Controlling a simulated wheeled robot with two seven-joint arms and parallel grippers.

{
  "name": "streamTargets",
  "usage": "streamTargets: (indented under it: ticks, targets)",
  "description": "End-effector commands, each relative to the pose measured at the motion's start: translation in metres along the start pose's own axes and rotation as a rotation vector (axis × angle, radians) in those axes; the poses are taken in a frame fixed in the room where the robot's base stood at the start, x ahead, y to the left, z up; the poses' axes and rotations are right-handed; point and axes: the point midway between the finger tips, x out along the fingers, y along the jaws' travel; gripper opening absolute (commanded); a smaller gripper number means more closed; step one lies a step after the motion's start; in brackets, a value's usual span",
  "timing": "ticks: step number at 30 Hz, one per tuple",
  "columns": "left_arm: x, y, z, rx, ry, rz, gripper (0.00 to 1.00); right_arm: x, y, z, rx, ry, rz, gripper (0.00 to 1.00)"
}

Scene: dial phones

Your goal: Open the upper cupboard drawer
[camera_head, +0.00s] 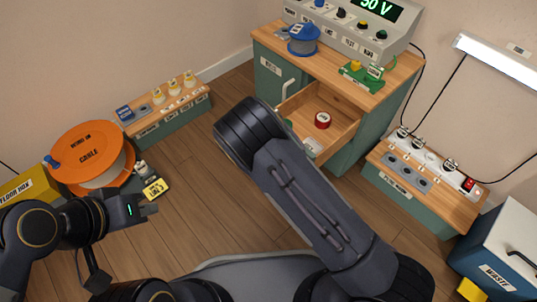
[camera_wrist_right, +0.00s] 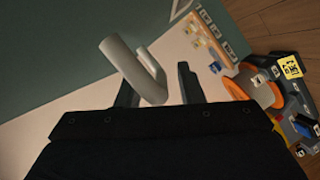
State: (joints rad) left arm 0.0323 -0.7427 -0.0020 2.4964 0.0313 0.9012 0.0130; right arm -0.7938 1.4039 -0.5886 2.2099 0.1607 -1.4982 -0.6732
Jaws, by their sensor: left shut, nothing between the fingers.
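The teal cupboard (camera_head: 345,165) with a wooden top stands at the upper middle of the head view. Its upper drawer (camera_head: 339,124) is pulled out, showing a red spool (camera_head: 322,120) and a pale card (camera_head: 313,146) inside. My right arm hides much of the drawer front. In the right wrist view a grey curved handle (camera_wrist_right: 128,62) reaches between the spread fingers of my right gripper (camera_wrist_right: 157,88), with a gap beside the right finger. That gripper is hidden in the head view. My left gripper (camera_head: 150,208) is shut and empty above the floor at the left.
A low switch bench (camera_head: 425,185) and waste bin (camera_head: 497,250) are at the right. An orange cable reel (camera_head: 92,152) and another low bench (camera_head: 172,120) are left. Floor between is clear.

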Motion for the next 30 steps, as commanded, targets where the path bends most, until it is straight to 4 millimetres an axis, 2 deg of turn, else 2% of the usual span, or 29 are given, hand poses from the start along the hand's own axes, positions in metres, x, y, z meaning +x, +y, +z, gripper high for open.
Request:
streamTargets:
  ticks: [5, 8, 16, 21, 30]
  targets:
    - [0.0, 0.0, 0.0, 0.0, 0.0, 0.0, 0.0, 0.0, 0.0, 0.0, 0.0, 0.001, 0.001, 0.34]
    - [-0.002, 0.001, -0.001, 0.0, 0.0, 0.0, 0.0, -0.007, 0.001, 0.0, 0.0, 0.0, 0.0, 0.34]
    - [-0.01, 0.005, -0.005, 0.0, 0.0, 0.0, 0.0, -0.052, 0.001, 0.0, 0.0, -0.003, -0.003, 0.34]
    - [-0.012, 0.005, -0.006, 0.0, 0.0, 0.0, 0.0, -0.072, 0.0, 0.0, 0.0, -0.002, -0.002, 0.34]
    - [-0.012, 0.006, -0.006, 0.0, 0.0, 0.0, 0.0, -0.078, 0.0, 0.0, 0.001, 0.001, 0.001, 0.34]
